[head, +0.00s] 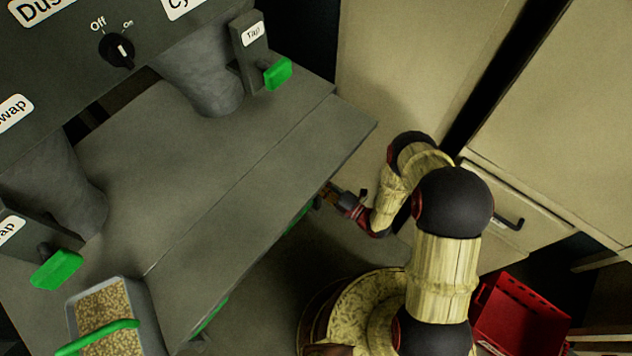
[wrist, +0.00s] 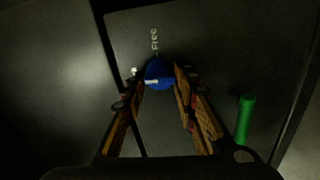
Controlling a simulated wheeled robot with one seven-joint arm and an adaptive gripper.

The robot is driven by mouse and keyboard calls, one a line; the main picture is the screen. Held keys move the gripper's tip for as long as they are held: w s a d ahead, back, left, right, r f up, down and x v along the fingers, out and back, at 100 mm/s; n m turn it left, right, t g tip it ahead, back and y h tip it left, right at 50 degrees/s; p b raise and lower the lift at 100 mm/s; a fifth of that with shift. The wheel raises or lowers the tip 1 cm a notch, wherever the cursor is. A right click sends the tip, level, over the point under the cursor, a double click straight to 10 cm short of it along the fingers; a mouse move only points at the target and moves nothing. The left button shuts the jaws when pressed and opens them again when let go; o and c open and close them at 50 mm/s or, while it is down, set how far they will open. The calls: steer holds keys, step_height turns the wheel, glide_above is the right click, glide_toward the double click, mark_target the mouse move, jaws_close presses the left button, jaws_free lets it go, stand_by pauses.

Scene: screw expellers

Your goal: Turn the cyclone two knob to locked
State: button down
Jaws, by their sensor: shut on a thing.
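A blue round knob (wrist: 159,73) with a white pointer mark sits on a dark panel in the wrist view. The word "Free" (wrist: 154,38) is printed above it. The pointer lies roughly sideways, toward the left, away from that word. My gripper (wrist: 161,82) has its fingers on either side of the knob and is shut on it. In the head view my gripper (head: 336,194) reaches to the front edge of the grey bench, and the knob is hidden below the top. A small white mark (wrist: 134,70) left of the knob is too small to read.
A green handle (wrist: 245,118) stands on the panel right of my fingers. The grey bench top (head: 215,170) overhangs the panel. A grain-filled tray (head: 150,315) rests on it at lower left. A red crate (head: 520,320) and a cabinet drawer (head: 525,205) lie to the right.

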steer(key=shift+n, duration=0.6)
steer(key=shift+s+f, duration=0.1)
steer(key=c, duration=1.4)
jaws_free()
steer(key=shift+d, duration=0.1)
steer(key=v, duration=1.1)
steer(key=shift+s+d, duration=0.25)
steer(key=shift+s, duration=0.05)
